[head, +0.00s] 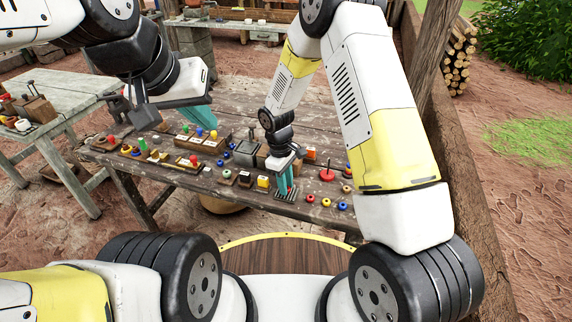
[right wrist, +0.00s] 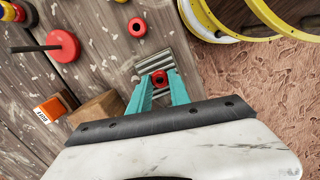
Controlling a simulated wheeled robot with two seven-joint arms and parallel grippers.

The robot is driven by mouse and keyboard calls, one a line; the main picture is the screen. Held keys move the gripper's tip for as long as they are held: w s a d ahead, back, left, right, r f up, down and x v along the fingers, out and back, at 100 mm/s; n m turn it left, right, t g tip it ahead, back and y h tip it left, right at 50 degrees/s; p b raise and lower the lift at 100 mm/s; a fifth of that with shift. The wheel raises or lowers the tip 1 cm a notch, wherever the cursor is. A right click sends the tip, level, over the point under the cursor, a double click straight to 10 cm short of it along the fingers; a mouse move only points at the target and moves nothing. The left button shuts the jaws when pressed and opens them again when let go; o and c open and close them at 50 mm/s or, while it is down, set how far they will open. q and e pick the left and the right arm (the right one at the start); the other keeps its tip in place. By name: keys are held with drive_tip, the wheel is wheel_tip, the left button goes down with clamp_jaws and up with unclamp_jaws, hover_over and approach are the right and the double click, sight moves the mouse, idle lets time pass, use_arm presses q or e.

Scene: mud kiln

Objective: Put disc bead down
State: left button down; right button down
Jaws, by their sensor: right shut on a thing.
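A red disc bead (right wrist: 158,78) with a dark hole is between the teal fingers of my right gripper (right wrist: 160,88) in the right wrist view. The gripper is shut on it. The bead is over a grey ridged plate (right wrist: 152,64) near the table's front edge; I cannot tell whether they touch. In the head view my right gripper (head: 287,187) points down at this plate (head: 281,195), and the fingers mostly hide the bead. My left gripper (head: 200,117) hangs above the table's back left part; its finger gap does not show clearly.
The worn wooden table (head: 240,203) holds loose beads right of the plate, a red disc with a rod (head: 327,175), an orange box (right wrist: 52,108), a yellow block (head: 263,182), a wooden block (right wrist: 97,108) and bead trays (head: 203,143) at left. Another red bead (right wrist: 137,27) lies near the plate.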

drive_tip(key=shift+f, duration=0.15)
drive_tip(key=c, duration=1.2)
unclamp_jaws()
wheel_tip(320, 180, up, 20)
drive_tip(key=d+m+t, duration=0.1)
drive_tip(key=d+m, duration=0.1)
drive_tip(key=d, duration=0.1)
drive_tip(key=s+d+r+m+t+y, duration=0.1)
drive_tip(key=s+d+r+m+t, duration=0.2)
drive_tip(key=s+r, duration=0.5)
drive_tip(key=s+d+r+m+t+y, duration=0.2)
drive_tip(key=s+d+r+m, duration=0.4)
drive_tip(key=s, duration=0.5)
drive_tip(key=shift+s+d+r+m+t, duration=0.3)
drive_tip(key=shift+s+d+r+t, duration=0.1)
drive_tip(key=shift+d+r, duration=0.95)
